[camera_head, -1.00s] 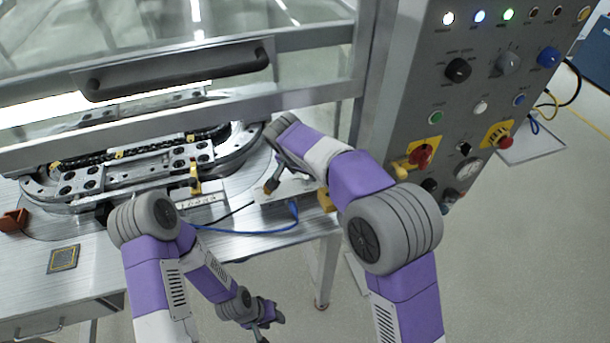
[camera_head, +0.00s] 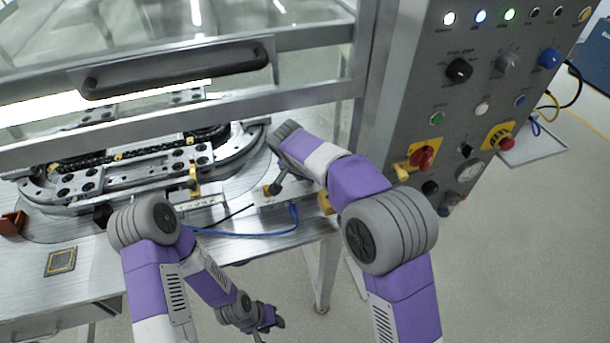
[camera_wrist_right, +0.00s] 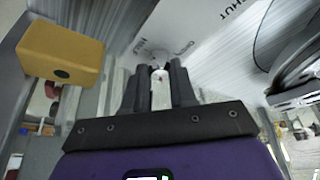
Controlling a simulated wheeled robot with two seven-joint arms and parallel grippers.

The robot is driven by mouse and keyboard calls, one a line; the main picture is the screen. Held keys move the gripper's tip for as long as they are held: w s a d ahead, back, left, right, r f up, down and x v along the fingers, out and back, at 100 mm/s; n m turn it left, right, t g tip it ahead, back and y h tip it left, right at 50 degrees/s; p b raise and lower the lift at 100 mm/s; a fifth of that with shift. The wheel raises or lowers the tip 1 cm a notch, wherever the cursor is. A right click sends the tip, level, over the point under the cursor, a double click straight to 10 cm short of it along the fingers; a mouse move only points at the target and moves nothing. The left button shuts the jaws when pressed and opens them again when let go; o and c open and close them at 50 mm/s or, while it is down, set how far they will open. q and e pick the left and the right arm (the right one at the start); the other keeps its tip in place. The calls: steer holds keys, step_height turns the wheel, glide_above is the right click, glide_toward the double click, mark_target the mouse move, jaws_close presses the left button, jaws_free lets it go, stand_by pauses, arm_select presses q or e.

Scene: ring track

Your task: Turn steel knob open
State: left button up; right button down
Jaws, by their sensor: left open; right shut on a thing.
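The steel knob (camera_wrist_right: 160,90) shows in the right wrist view as a narrow pale grip on a light plate (camera_wrist_right: 195,40) printed with SHUT and what looks like HALF. My right gripper (camera_wrist_right: 160,82) is shut on it, one dark finger on each side. In the head view the light box (camera_head: 290,192) at the bench's right front carries a plate. The right arm's wrist covers part of it, and I cannot make out the knob there. My left gripper (camera_head: 268,320) hangs open and empty below the bench's front edge, away from the knob.
A yellow block (camera_wrist_right: 62,52) stands close beside the right gripper. A blue cable (camera_head: 245,234) runs along the bench front. A control panel (camera_head: 470,110) with knobs and buttons rises at the right. A guard frame with a dark handle (camera_head: 175,70) crosses above the ring track (camera_head: 130,170).

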steer(key=m+p, duration=0.2)
steer(key=shift+a+r+m+g+h, duration=0.1)
steer(key=shift+m+g+h, duration=0.2)
steer(key=shift+h, duration=0.1)
steer(key=m+g+h+p, duration=0.1)
steer(key=m+p, duration=0.3)
steer(key=shift+w+r+p, duration=0.1)
steer(key=shift+w+p, duration=0.05)
steer(key=shift+p, duration=0.25)
steer(key=shift+w+a+m+g+h+p, duration=0.15)
steer(key=shift+m+g+p, duration=0.3)
steer(key=shift+m+p, duration=0.55)
steer(key=shift+s+d+m+g+h+p, duration=0.15)
steer(key=shift+m+g+p, duration=0.3)
steer(key=shift+m+p, duration=0.55)
steer(key=shift+w+a+f, duration=0.1)
steer(key=shift+f, duration=0.1)
steer(key=c, duration=0.9)
jaws_free()
